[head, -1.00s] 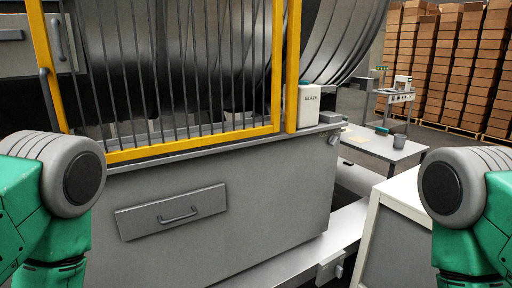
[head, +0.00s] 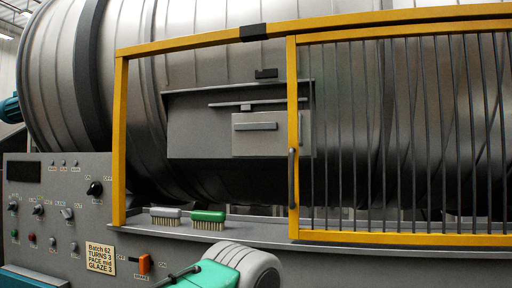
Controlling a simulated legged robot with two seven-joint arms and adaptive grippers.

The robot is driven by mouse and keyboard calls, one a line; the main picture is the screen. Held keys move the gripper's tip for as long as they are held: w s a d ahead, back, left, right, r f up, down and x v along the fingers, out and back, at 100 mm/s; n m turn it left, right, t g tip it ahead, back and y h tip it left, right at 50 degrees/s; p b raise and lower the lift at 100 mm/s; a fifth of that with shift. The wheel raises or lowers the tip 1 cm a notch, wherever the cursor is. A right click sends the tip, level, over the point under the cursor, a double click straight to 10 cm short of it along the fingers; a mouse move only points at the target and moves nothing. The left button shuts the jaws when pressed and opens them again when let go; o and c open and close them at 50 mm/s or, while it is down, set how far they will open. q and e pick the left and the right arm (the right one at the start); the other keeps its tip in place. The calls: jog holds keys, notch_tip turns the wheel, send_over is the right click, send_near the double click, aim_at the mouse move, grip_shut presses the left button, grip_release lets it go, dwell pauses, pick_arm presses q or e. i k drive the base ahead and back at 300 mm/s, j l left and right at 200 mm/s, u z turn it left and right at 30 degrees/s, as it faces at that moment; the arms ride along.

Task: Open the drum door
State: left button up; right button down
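The big ribbed metal drum (head: 220,45) fills the upper part of the head view. On its side is a grey rectangular panel (head: 195,132) with a smaller lighter door plate (head: 273,140) that has a horizontal handle (head: 255,126). A slim bar (head: 245,104) and a small dark block lie above the plate, which looks closed. The yellow barred guard (head: 400,130) stands at the right, its left post crossing in front of the panel; the left part of the yellow frame is open. A green arm part of mine shows at the bottom; neither gripper's fingers are visible.
A control panel (head: 60,205) with knobs stands at the left, with a label (head: 101,258) and an orange switch (head: 144,263). Two brushes, one grey (head: 165,215) and one green-backed (head: 208,219), lie on the ledge below the opening. A dark handle (head: 291,178) is on the guard's left post.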

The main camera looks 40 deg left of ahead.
aim_at(258, 143)
jog(key=u, duration=1)
